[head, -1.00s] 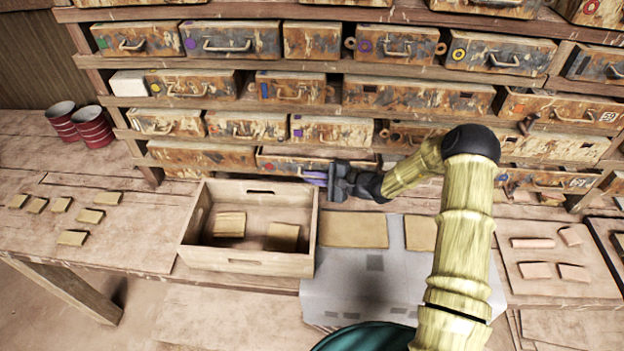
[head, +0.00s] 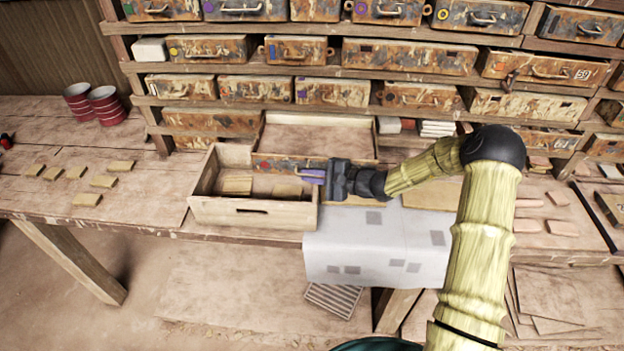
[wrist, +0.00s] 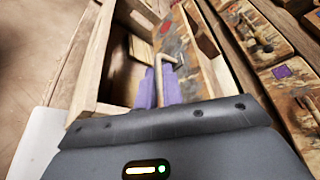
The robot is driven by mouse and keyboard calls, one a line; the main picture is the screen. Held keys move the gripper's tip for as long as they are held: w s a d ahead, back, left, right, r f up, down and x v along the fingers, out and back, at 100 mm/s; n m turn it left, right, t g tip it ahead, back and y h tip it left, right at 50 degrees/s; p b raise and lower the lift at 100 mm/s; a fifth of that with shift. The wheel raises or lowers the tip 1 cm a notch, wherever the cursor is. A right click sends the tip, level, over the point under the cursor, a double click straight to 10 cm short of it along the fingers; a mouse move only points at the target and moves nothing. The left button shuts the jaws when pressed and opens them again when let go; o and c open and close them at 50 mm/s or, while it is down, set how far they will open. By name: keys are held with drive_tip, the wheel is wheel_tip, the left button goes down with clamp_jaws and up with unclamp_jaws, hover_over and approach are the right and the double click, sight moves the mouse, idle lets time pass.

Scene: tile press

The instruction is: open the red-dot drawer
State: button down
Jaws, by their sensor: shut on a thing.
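The red-dot drawer (head: 276,165) is pulled well out of the bottom row of the shelf, its pale empty inside showing behind its worn front. Its front stands over the back part of the wooden crate (head: 260,217). My gripper (head: 312,175) is at the right end of the drawer front, its purple fingers shut on the drawer's handle. In the wrist view the fingers (wrist: 160,88) close around the metal handle (wrist: 167,62) on the drawer front (wrist: 182,48). The red dot is small, at the left of the front in the head view.
The crate holds several tan tiles (head: 238,185). A grey-white cloth (head: 370,240) hangs over the bench edge right of the crate. Red-striped cans (head: 105,105) stand at the left. Other closed drawers fill the shelf above.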

drive_tip(key=shift+s+f, duration=0.3)
drive_tip(key=shift+s, duration=0.25)
drive_tip(key=c, duration=1.8)
unclamp_jaws()
drive_tip(key=shift+r, duration=0.15)
drive_tip(key=shift+d+r, duration=0.1)
drive_tip(key=shift+s+d+r, duration=0.1)
drive_tip(key=shift+d, duration=0.4)
drive_tip(key=b+v, duration=0.4)
drive_tip(key=v, duration=1.2)
drive_tip(key=shift+s+d, duration=0.1)
